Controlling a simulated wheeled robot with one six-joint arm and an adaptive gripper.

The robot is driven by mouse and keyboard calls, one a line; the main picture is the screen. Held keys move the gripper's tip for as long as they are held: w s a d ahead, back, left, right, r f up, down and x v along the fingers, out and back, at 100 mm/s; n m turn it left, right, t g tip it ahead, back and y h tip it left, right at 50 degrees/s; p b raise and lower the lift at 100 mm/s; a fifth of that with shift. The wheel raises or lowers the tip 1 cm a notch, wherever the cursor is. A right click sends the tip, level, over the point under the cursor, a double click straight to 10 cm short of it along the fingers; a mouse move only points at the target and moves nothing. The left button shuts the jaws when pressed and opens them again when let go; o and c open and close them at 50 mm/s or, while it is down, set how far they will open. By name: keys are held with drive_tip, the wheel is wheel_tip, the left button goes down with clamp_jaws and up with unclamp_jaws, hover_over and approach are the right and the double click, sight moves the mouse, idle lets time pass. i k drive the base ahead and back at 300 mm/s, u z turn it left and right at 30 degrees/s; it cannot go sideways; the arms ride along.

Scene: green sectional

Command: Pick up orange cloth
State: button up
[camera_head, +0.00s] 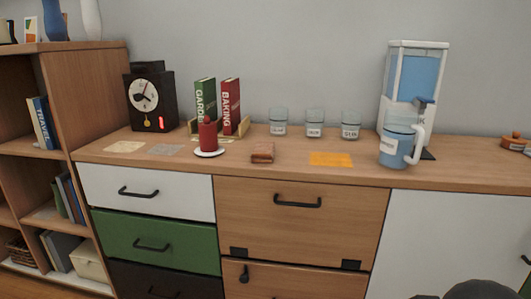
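A flat orange cloth (330,160) lies on the wooden top of the long cabinet (460,177), near its front edge. It lies right of a small brown block-like item (262,152) and left of a blue jug with a white handle (396,147). Nothing covers the cloth. My gripper is not recognisable in the head view; only dark rounded parts show at the bottom right corner, and I cannot tell which parts they are.
Three small labelled glass jars (314,123) stand behind the cloth. A blue-and-white dispenser (414,85) stands behind the jug. Left are a red candle (208,136), books (230,106), a black clock (150,98), and flat pale pieces (125,147). A bookshelf (88,90) stands far left.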

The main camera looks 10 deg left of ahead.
sight(263, 152)
drive_tip(key=z, duration=0.2)
drive_tip(key=k, duration=0.3)
drive_tip(key=u, duration=0.9)
drive_tip(key=i, duration=1.2)
drive_tip(key=z, duration=0.1)
